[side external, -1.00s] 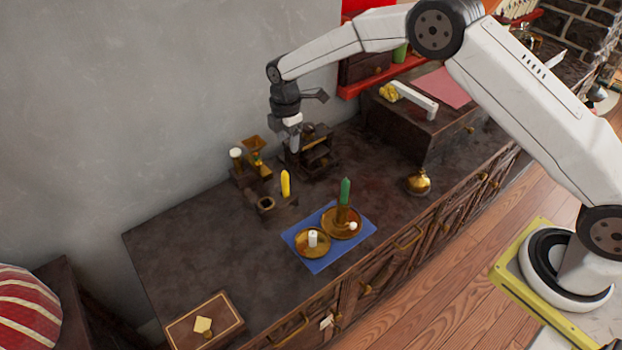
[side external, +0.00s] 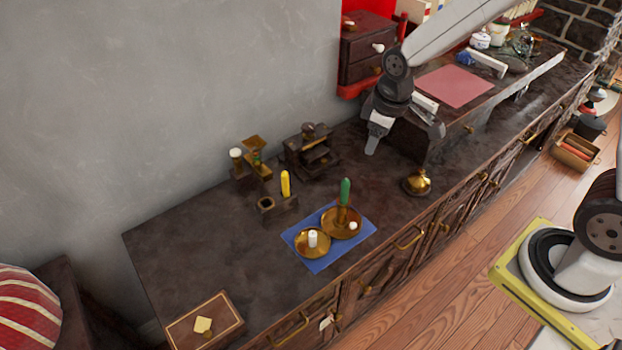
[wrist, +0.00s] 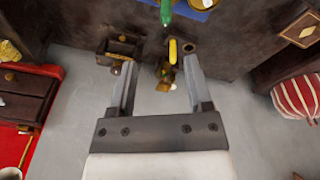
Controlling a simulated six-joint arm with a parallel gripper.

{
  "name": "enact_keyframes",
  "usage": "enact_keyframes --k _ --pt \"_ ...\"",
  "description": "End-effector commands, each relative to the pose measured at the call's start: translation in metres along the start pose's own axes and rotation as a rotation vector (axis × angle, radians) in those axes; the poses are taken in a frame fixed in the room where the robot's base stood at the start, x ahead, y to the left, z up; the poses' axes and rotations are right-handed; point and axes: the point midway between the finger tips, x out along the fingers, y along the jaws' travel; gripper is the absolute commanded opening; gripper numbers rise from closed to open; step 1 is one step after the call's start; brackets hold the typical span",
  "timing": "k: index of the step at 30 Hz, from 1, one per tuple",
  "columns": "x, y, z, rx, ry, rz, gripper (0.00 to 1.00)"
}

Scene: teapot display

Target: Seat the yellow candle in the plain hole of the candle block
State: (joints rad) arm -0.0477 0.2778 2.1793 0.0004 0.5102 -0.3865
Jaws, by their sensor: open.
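The yellow candle (side external: 285,184) stands upright at the right end of the small dark candle block (side external: 283,209). A brass-rimmed hole at the block's left end looks empty. The hole under the candle is hidden, so I cannot tell how deep the candle sits. My gripper (side external: 371,151) is well to the right of the block, in the air above the counter, apart from the candle. In the wrist view, the open fingers of my gripper (wrist: 159,60) hold nothing. The yellow candle (wrist: 173,50) shows beyond them, beside the block's round hole (wrist: 190,46).
A blue mat (side external: 318,265) carries brass holders with a green candle (side external: 346,191) and a white candle (side external: 312,238). A brass pot (side external: 417,182) stands right.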

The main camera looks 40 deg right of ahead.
Motion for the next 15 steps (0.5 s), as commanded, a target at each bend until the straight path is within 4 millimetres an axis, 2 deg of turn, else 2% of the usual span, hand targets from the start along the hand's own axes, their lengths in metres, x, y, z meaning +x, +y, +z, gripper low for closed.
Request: enact_keyframes --k 3,9,15 --pt "-0.009 -0.007 0.033 0.138 0.019 0.010 0.65" --pt "-0.015 -0.019 0.077 0.332 0.043 0.018 0.65" --pt "-0.017 -0.025 0.097 0.425 0.055 0.021 0.65"
